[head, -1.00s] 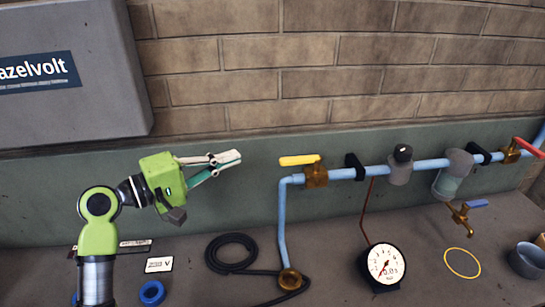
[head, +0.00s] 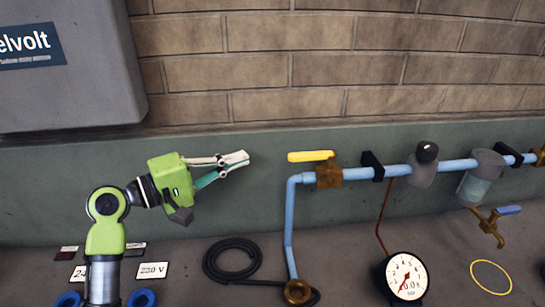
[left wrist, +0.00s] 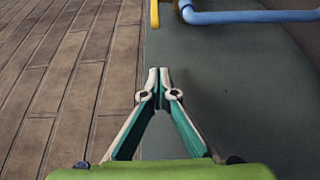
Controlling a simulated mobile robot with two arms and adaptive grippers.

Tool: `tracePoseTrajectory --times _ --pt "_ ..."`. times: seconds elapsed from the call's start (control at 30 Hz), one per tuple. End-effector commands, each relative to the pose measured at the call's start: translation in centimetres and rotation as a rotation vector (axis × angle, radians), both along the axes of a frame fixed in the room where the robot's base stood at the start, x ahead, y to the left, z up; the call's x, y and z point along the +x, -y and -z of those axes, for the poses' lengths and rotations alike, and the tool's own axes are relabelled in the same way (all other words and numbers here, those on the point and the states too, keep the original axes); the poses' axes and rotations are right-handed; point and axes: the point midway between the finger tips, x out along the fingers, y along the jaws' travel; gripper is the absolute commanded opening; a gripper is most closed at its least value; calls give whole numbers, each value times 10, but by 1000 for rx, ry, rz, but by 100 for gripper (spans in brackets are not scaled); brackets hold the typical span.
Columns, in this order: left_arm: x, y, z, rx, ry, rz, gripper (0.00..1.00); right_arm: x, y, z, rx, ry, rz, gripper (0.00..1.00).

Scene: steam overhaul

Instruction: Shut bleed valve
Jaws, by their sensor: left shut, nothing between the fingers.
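A brass valve (head: 328,173) with a yellow lever (head: 311,156) sits at the left end of the blue pipe (head: 455,165). The lever lies level, in line with the horizontal pipe run, and points left. A small brass tap (head: 488,227) with a blue handle (head: 508,210) hangs below the grey-and-glass bowl at the right. I cannot tell by a label which one is the bleed valve. My left gripper (head: 243,158) is shut and empty, left of the yellow lever with a gap. The left wrist view shows its tips (left wrist: 158,72) together, the yellow lever (left wrist: 154,14) beyond.
A pressure gauge (head: 406,277) stands below the pipe. A black coiled hose (head: 232,258), voltage plates (head: 152,270), blue rings (head: 142,298) and a yellow ring (head: 491,277) lie on the bench. A grey box (head: 75,95) hangs at upper left.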

Motion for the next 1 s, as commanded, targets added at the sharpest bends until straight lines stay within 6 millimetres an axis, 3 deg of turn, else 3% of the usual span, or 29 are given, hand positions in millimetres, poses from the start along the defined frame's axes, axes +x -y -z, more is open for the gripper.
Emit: tracePoseTrajectory --times 0.17,0.57,0.73,1.0 --pt "11 15 -3 -4 -2 3 0 0 1 -9 -1 0 0 40" --pt "62 82 -4 -3 -3 3 0 1 3 -38 -3 2 -1 40" --pt "37 87 -2 -1 -3 1 0 2 4 -51 -4 4 -1 40" --pt "23 91 0 0 -2 0 0 2 4 -57 -4 4 -1 40"
